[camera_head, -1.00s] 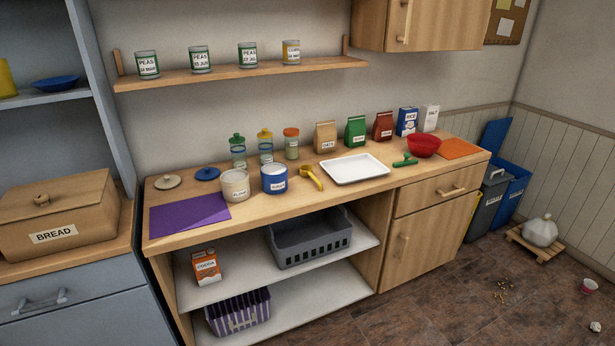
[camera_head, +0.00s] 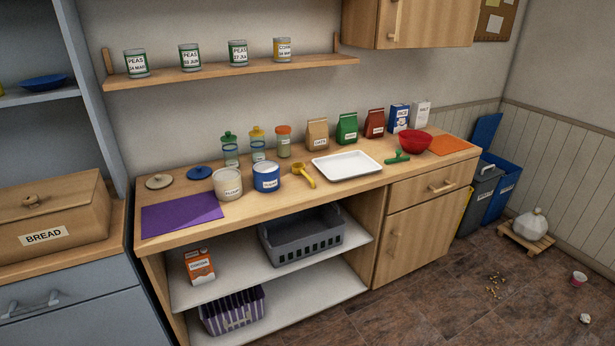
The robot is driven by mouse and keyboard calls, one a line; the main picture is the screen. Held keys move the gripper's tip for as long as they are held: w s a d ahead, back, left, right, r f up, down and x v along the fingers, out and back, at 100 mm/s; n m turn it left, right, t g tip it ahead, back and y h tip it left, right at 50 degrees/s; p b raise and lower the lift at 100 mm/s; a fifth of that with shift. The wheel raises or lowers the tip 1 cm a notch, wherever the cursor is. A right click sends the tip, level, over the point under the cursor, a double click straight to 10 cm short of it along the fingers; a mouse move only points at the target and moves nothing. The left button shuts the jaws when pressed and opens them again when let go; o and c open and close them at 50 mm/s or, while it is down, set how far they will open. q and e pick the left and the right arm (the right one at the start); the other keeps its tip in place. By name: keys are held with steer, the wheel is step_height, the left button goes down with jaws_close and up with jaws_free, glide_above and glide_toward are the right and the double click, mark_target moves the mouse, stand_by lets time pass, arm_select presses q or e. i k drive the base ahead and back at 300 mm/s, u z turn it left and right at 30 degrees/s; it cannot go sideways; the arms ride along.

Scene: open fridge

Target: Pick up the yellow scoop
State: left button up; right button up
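The yellow scoop (camera_head: 302,174) lies on the wooden counter, between the blue sugar canister (camera_head: 266,178) and the white tray (camera_head: 347,166). Its round cup is toward the back and its handle points to the front right. It appears apart from both neighbours. Neither of my grippers shows in the head view.
A cream canister (camera_head: 227,184) stands left of the blue one, with a purple mat (camera_head: 181,214) further left. A green scoop (camera_head: 396,158) and a red bowl (camera_head: 415,141) are to the right. Jars and bags line the back. The counter's front edge before the scoop is clear.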

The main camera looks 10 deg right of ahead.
mark_target(304, 175)
steer(key=u, duration=0.05)
steer(key=k, duration=0.45)
steer(key=z, duration=1.15)
steer(key=i, duration=0.8)
steer(key=z, duration=0.85)
steer(key=i, duration=1.1)
steer(key=u, duration=0.7)
steer(key=i, duration=0.85)
steer(key=u, duration=0.95)
steer(key=i, duration=0.25)
steer(key=u, duration=0.2)
